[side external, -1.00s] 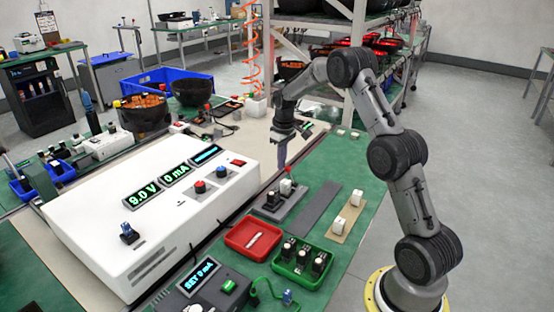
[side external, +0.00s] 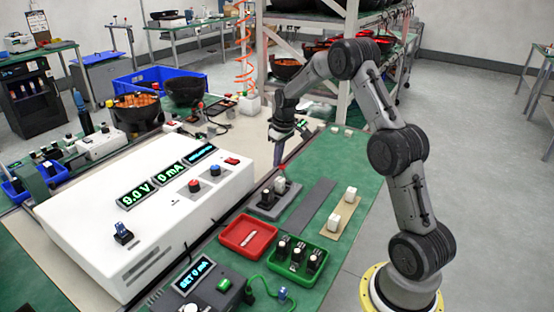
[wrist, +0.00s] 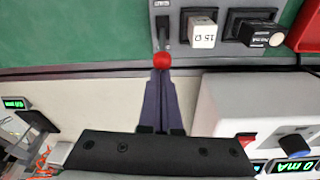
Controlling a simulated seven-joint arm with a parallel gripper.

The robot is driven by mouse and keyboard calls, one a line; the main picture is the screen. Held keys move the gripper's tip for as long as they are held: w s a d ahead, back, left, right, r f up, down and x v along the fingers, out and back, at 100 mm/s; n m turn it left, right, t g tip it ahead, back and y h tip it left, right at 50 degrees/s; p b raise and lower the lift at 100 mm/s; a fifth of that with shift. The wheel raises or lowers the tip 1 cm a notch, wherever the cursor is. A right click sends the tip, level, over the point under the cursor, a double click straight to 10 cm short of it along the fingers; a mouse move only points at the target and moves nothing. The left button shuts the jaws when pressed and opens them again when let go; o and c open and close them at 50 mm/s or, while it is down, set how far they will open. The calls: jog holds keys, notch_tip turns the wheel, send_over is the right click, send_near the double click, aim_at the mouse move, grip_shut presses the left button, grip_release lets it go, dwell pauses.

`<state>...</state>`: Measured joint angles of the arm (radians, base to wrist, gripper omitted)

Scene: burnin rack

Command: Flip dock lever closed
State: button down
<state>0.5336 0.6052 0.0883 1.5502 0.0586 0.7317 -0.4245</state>
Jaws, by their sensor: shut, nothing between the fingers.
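The dock is a dark grey base (side external: 262,212) on the green mat. It holds a white block marked 15 Ω (wrist: 203,34) and a black block (wrist: 262,34) side by side. The dock lever (wrist: 162,28) is a thin dark bar beside the white block, ending in a red ball knob (wrist: 162,61). The knob stands out past the dock's edge toward my gripper. My gripper (wrist: 161,74) is shut and empty, its dark fingertips right at the knob. I cannot tell whether they touch it. In the side view my gripper (side external: 279,163) is just behind the dock.
A large white power supply (side external: 150,220) stands left of the dock. A red tray (side external: 250,250) and a green tray (side external: 297,272) with several black parts lie in front. A grey strip (side external: 303,207) and a tan strip (side external: 337,217) with white blocks lie to the right.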

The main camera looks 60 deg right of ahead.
jog(key=shift+s+r+t, duration=0.15)
jog(key=shift+s+t, duration=0.2)
jog(key=shift+t, duration=0.05)
jog(key=shift+s+r+t, duration=0.15)
jog(key=shift+s+t, duration=0.35)
jog(key=shift+t, duration=0.1)
jog(key=shift+s+r, duration=0.15)
jog(key=shift+s, duration=0.75)
jog(key=shift+r, duration=0.15)
jog(key=shift+r, duration=0.65)
jog(key=shift+w, duration=0.1)
